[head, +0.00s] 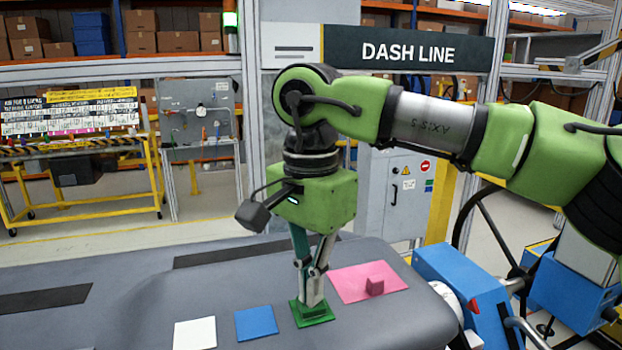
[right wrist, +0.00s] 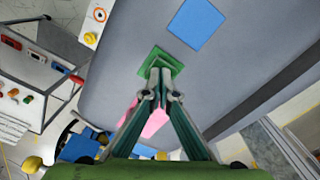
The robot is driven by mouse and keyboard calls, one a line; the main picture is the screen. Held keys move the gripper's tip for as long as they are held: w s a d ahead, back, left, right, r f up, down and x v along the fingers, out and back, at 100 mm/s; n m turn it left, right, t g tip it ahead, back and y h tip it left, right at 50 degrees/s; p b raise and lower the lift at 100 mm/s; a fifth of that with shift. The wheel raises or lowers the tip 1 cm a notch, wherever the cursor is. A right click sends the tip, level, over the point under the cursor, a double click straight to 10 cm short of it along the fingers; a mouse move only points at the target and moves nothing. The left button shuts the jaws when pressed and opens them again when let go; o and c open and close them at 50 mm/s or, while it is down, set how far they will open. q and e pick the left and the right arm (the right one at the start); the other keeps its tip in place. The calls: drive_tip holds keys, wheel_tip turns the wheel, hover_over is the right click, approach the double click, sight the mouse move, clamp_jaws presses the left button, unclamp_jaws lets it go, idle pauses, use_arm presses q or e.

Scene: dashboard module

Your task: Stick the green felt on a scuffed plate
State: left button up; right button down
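A green felt square (head: 318,320) is on the grey dashboard top (head: 235,290) near its front edge; it also shows in the right wrist view (right wrist: 166,56). My right gripper (head: 312,299) points down at it. In the right wrist view its fingers (right wrist: 160,74) come together on a green raised piece in the middle of the square. Whether the felt rests on the surface or hovers just above it is hard to tell. A white square (head: 195,334), a blue square (head: 256,323) and two dark strips (head: 240,252) show on the dashboard. I can make out no scuffs. My left gripper is out of view.
Blue equipment (head: 465,290) stands beyond the dashboard's right end. The left and middle of the top are mostly clear.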

wheel_tip(320, 180, up, 8)
drive_tip(key=p, duration=0.6)
drive_tip(key=shift+f, duration=0.2)
